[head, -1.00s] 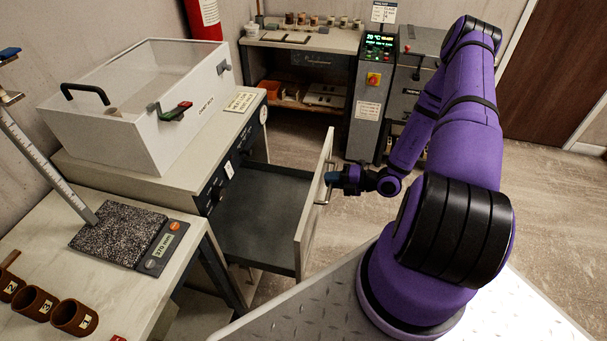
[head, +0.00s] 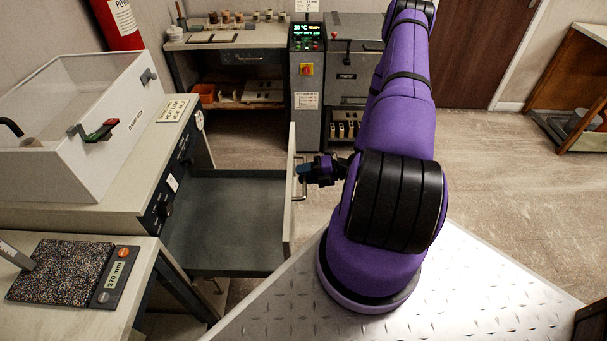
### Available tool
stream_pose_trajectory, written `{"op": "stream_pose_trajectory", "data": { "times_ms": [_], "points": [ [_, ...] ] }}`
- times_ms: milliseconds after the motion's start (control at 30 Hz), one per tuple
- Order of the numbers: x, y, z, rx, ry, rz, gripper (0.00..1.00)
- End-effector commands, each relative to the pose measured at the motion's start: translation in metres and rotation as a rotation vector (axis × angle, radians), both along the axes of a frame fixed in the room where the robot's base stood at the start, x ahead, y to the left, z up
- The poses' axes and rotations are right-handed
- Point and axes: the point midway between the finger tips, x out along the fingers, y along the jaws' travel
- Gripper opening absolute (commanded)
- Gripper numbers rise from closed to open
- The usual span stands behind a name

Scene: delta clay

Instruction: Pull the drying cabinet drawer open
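The drawer (head: 228,215) stands far out of the cabinet (head: 125,195) under the clear-topped box, and its grey inside looks empty. Its pale front panel (head: 289,205) faces right and carries a bar handle (head: 300,178) on the outside. My gripper (head: 303,174) is at the handle, reaching it from the right. The fingertips overlap the handle in the head view. They are too small and partly hidden to show whether they are closed around the bar.
A clear-lidded white box (head: 85,125) stands on the cabinet top. A grey control unit (head: 307,85) and a shelf bench (head: 235,90) stand at the back. The floor on the right is open.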

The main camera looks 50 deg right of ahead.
Motion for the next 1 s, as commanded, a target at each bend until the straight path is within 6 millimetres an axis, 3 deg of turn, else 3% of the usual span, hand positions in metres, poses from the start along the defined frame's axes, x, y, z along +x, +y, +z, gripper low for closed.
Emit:
{"op": "stream_pose_trajectory", "data": {
  "times_ms": [367,1000],
  "points": [
    [-0.003,-0.003,0.001,0.0,0.0,-0.001,0.4],
    [-0.071,-0.069,0.02,-0.001,-0.001,-0.001,0.4]
  ]
}}
